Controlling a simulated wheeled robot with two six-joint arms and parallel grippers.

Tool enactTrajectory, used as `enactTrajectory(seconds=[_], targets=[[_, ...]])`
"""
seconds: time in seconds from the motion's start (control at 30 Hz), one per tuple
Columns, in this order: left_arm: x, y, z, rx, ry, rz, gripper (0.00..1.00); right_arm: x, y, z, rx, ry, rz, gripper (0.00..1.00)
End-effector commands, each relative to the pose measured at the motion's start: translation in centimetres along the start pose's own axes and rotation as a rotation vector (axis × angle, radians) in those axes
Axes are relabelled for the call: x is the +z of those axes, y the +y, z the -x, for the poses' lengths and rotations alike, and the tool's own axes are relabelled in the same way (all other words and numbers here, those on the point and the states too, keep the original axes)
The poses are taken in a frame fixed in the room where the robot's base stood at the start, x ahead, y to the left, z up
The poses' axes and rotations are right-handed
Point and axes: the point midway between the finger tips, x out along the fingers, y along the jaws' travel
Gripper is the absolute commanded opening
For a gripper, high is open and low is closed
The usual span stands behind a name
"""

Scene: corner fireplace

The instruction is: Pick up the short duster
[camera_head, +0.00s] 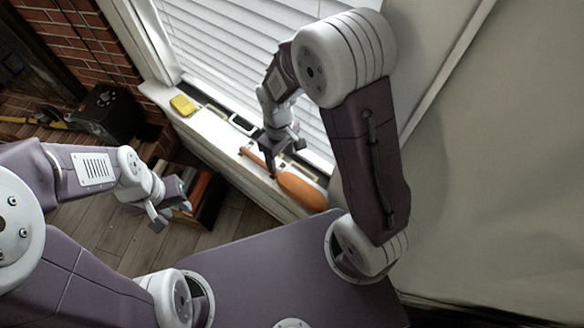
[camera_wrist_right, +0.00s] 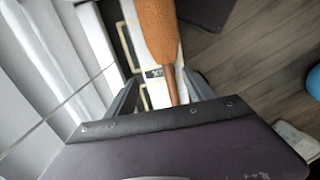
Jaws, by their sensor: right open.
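The short duster (camera_head: 300,190) has an orange head and a thin orange-brown handle. It lies on the white window sill (camera_head: 208,128). My right gripper (camera_head: 284,160) is open and empty above the duster's handle. In the right wrist view the duster (camera_wrist_right: 158,28) points up the picture, and its handle runs between the two spread fingers of my right gripper (camera_wrist_right: 162,92). No contact with the fingers shows, and the handle's end is hidden behind the gripper body. My left gripper (camera_head: 172,211) hangs empty over the floor at the left, its fingers apart.
A yellow object (camera_head: 182,105) and a pale-framed item (camera_head: 243,124) lie further along the sill. Window blinds (camera_head: 235,50) rise close behind it. A black box (camera_head: 108,112) and a dark container (camera_head: 205,200) stand on the wooden floor. A blue round thing (camera_wrist_right: 314,82) shows at the wrist view's edge.

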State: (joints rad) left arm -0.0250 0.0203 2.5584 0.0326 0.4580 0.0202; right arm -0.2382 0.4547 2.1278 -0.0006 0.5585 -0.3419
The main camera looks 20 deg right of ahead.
Motion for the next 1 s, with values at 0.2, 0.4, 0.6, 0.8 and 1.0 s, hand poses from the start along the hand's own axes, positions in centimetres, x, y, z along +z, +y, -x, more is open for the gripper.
enactTrajectory(seconds=[0.2, 0.4, 0.6, 0.8, 1.0], targets=[[0.1, 0.0, -0.6, 0.000, -0.001, 0.000, 0.36, 0.1, -0.1, -2.1, -0.002, -0.005, 0.000, 0.62], [0.2, 0.0, -0.8, 0.000, -0.001, 0.000, 0.36, 0.0, -0.1, -3.9, -0.001, -0.001, -0.001, 0.62], [0.2, 0.0, -1.4, 0.000, -0.001, 0.000, 0.36, -0.4, -0.4, -6.2, -0.002, -0.005, 0.001, 0.62], [0.3, -0.1, -1.9, 0.000, -0.001, 0.000, 0.36, -0.7, -0.5, -8.9, -0.001, -0.002, 0.000, 0.62], [0.3, -0.1, -1.9, 0.000, -0.001, 0.000, 0.36, -0.7, -0.5, -9.0, 0.000, 0.000, -0.001, 0.62]])
